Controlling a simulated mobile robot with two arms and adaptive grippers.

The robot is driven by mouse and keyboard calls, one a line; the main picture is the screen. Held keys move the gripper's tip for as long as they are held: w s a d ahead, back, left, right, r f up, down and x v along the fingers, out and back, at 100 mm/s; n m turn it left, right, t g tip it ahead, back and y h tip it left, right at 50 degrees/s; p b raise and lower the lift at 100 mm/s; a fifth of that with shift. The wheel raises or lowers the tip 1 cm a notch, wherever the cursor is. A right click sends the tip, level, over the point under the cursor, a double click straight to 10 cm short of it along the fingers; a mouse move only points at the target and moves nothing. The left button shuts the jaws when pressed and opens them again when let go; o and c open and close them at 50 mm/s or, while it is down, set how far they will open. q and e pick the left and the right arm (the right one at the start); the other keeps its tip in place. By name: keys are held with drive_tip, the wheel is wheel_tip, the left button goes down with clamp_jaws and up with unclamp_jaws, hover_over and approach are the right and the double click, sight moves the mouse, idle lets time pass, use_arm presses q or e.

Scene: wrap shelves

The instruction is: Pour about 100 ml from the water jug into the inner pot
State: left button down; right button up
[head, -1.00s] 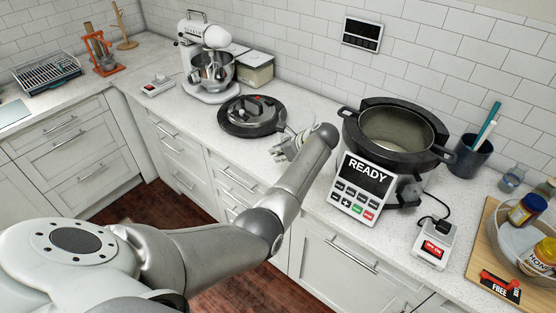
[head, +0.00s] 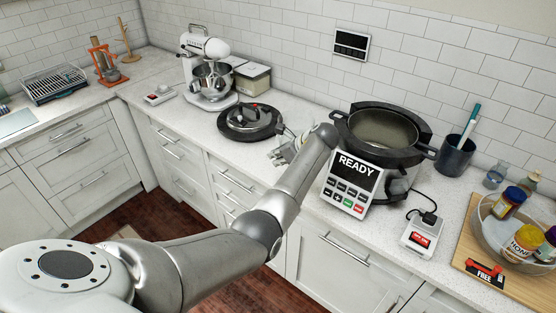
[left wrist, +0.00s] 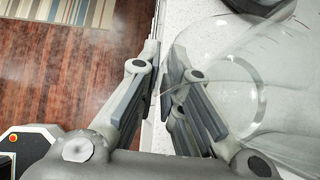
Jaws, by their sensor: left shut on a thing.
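The inner pot (head: 382,128) sits open in the dark-rimmed cooker (head: 398,182), whose front panel reads READY. My left gripper (head: 287,150) is over the counter, left of the cooker and right of the round black lid, partly hidden behind my own forearm. In the left wrist view, my left gripper (left wrist: 163,78) is shut at the edge of a clear, see-through water jug (left wrist: 232,62). The gripped part is hidden between the fingers. The jug's water level cannot be made out, and the jug is not clear in the head view. My right gripper is out of view.
The black lid (head: 250,119) and a stand mixer (head: 208,70) stand left of the cooker. A dark utensil cup (head: 454,156), a switch box (head: 422,235) and a glass bowl of jars (head: 488,229) stand to its right. A tiled wall is behind.

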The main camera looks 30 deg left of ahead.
sight(278, 141)
use_arm(q)
drive_tip(key=shift+r, duration=2.75)
